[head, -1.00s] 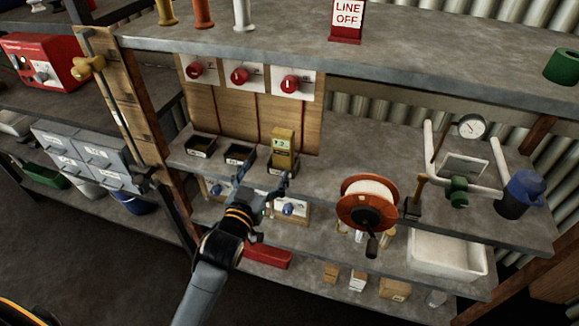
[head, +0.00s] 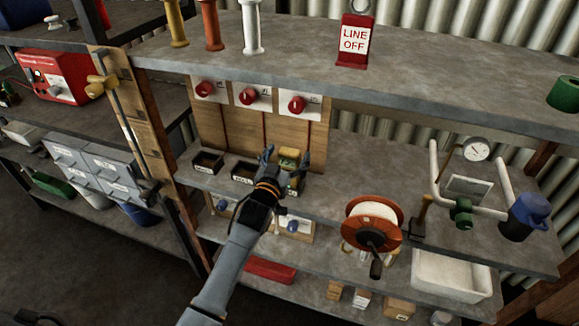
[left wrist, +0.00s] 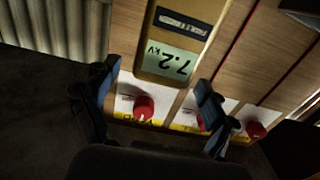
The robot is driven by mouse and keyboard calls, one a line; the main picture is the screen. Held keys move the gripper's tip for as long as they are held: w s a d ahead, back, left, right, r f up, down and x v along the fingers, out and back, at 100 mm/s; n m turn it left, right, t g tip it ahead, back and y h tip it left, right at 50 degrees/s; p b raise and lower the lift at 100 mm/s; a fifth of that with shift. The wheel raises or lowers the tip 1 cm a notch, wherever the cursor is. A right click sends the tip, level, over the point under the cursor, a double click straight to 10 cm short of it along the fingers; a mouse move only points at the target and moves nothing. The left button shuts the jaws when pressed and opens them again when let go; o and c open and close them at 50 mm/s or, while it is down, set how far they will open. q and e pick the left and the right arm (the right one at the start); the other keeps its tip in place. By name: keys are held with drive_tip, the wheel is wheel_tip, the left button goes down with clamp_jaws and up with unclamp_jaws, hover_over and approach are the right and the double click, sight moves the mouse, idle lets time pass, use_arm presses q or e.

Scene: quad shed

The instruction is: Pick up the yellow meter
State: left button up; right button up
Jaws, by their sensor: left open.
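The yellow meter (head: 290,154) stands at the right end of the row of small black bins on the middle shelf, in front of the wooden panel. My left gripper (head: 286,161) is open in front of it, with one finger to each side, and partly hides it. In the left wrist view the meter (left wrist: 185,35) shows its display upside down, reading 7.2 kV. The open fingers of my left gripper (left wrist: 158,92) lie either side of the display end. I cannot tell whether either finger touches it. My right gripper is not in view.
Two black bins (head: 207,162) stand left of the meter. Red knobs (head: 248,96) are on the panel behind. The upper shelf (head: 420,66) overhangs. An orange cable reel (head: 372,222) stands to the right, with bare shelf between it and the meter.

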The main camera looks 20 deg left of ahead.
use_arm(q)
drive_tip(key=shift+w, duration=0.75)
drive_tip(key=c, duration=1.6)
clamp_jaws()
drive_tip(key=shift+r, duration=0.1)
